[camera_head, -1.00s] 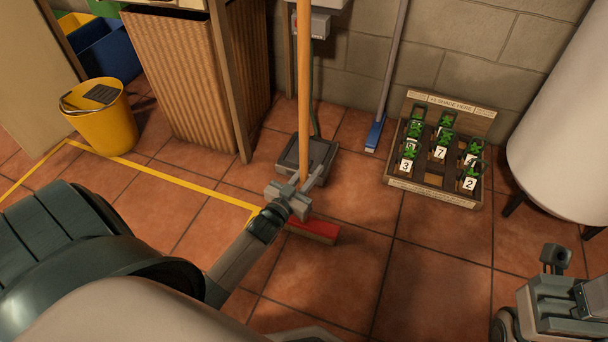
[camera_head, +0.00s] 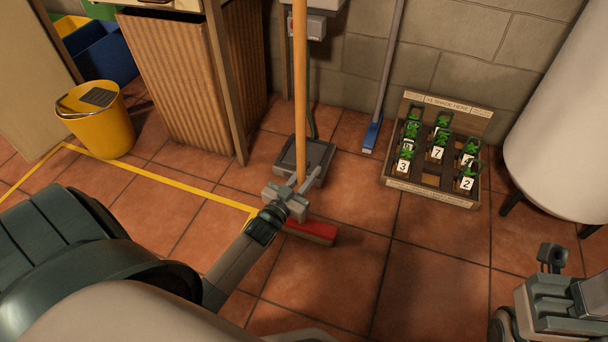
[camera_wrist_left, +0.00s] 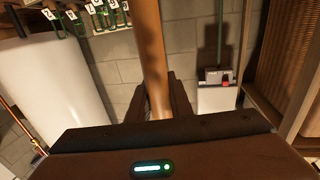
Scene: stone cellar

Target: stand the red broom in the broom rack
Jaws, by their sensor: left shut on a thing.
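The red broom has a red head (camera_head: 311,232) low over the tiled floor and a long wooden handle (camera_head: 300,90) that rises out of the top of the head view. My left gripper (camera_head: 296,190) is shut around the lower handle, just above the head. In the left wrist view the handle (camera_wrist_left: 152,50) passes between the left gripper's fingers (camera_wrist_left: 158,105). I cannot tell whether the head touches the floor. My right gripper (camera_head: 553,258) is at the lower right, apart from the broom; its jaws are not clear. I cannot make out a broom rack.
A blue broom (camera_head: 371,134) leans on the wall.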

